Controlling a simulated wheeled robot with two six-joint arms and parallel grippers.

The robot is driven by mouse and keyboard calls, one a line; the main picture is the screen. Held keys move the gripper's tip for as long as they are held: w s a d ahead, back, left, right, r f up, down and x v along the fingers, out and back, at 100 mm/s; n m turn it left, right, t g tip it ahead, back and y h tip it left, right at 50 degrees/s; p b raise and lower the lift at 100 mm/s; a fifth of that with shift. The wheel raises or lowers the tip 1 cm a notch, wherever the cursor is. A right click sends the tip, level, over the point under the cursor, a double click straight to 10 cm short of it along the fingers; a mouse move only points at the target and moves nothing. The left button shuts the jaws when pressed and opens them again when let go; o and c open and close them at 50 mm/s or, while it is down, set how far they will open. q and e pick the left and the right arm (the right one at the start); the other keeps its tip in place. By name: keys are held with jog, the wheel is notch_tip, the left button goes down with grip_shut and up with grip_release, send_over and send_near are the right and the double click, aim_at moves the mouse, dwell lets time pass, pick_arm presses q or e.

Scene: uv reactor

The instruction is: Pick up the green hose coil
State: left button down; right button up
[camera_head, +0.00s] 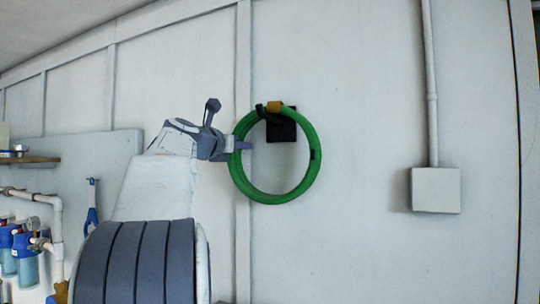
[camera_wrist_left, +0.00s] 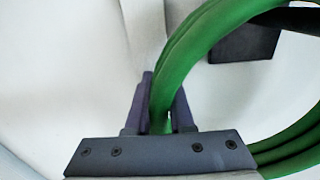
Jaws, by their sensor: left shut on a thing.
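The green hose coil (camera_head: 313,173) hangs upright against the white wall, its top at a black wall bracket (camera_head: 281,128) with an orange-brown piece (camera_head: 274,106) on it. My left gripper (camera_head: 240,146) is at the coil's left side, shut on it. In the left wrist view the green hose coil (camera_wrist_left: 187,58) runs down between the two dark fingers of my left gripper (camera_wrist_left: 160,105). The black bracket (camera_wrist_left: 245,42) shows behind the coil there. I cannot tell whether the coil still rests on the bracket. My right gripper is not in view.
A grey box (camera_head: 435,190) with a vertical conduit (camera_head: 430,80) is on the wall to the right. At left are a shelf (camera_head: 30,159), white pipes (camera_head: 54,215) and blue filter housings (camera_head: 25,258). The wall between coil and box is clear.

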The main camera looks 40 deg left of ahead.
pick_arm(q)
jog(key=shift+s+r, duration=0.1)
jog(key=shift+r, duration=0.15)
